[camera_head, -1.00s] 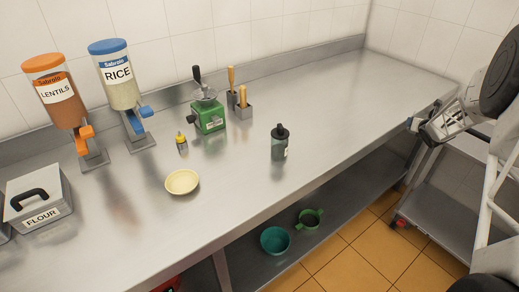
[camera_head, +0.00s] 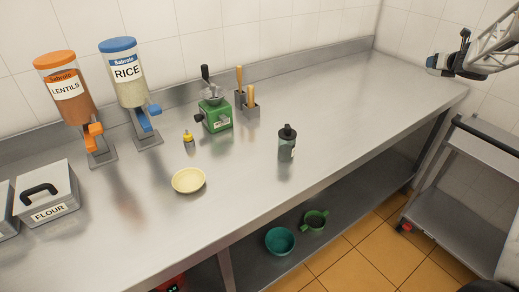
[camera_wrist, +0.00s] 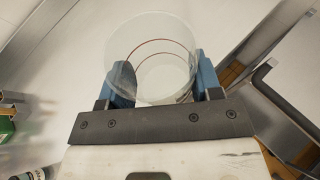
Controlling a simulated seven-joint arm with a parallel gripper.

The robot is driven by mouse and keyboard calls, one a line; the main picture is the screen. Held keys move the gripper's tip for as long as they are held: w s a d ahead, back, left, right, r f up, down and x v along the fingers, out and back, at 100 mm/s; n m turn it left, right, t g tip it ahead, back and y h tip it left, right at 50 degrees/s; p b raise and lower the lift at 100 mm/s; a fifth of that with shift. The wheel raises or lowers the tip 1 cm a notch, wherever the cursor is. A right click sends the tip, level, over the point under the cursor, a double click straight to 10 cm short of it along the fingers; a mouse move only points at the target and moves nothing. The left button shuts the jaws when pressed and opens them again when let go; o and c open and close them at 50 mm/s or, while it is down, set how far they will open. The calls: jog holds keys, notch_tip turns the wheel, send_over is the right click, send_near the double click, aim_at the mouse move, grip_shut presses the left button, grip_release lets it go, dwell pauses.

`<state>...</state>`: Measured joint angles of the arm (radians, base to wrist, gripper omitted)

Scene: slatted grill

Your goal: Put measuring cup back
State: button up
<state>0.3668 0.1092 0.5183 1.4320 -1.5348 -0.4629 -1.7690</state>
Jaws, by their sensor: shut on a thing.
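The measuring cup (camera_wrist: 150,42) is a clear, round, see-through vessel with thin red lines, seen between the blue fingers of my gripper (camera_wrist: 164,80) in the wrist view. The fingers are shut on it, one on each side. In the head view my gripper (camera_head: 438,65) is at the upper right, above the far right end of the steel counter (camera_head: 330,90). The cup is too small there to make out clearly.
A metal cart (camera_head: 465,215) is at the right. The counter's right half is mostly clear.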

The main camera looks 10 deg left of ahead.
jog(key=shift+s+a+f+m+h, duration=0.65)
jog(key=shift+s+a+f+h, duration=0.25)
jog(key=shift+a, duration=4.05)
jog(key=shift+s+a+f+m+h, duration=0.65)
jog(key=shift+s+a+f, duration=0.35)
jog(key=shift+a, duration=4)
jog(key=shift+s+a+f+m+h, duration=0.7)
jog(key=shift+s+a, duration=0.4)
jog(key=shift+a, duration=3.85)
jog(key=s+a+f+m+g+h, duration=0.25)
jog(key=s+a+m+h, duration=0.4)
jog(key=s+a, duration=1.1)
jog(key=shift+n+g, duration=0.35)
jog(key=shift+g, duration=0.1)
jog(key=s+a+f, duration=0.3)
jog(key=s, duration=0.2)
jog(key=s+a+f, duration=0.4)
jog(key=s, duration=0.2)
jog(key=s+a+f, duration=0.3)
jog(key=s+f, duration=0.1)
jog(key=s, duration=0.2)
jog(key=shift+s+a, duration=0.2)
jog(key=shift+s, duration=0.05)
jog(key=shift+w, duration=0.15)
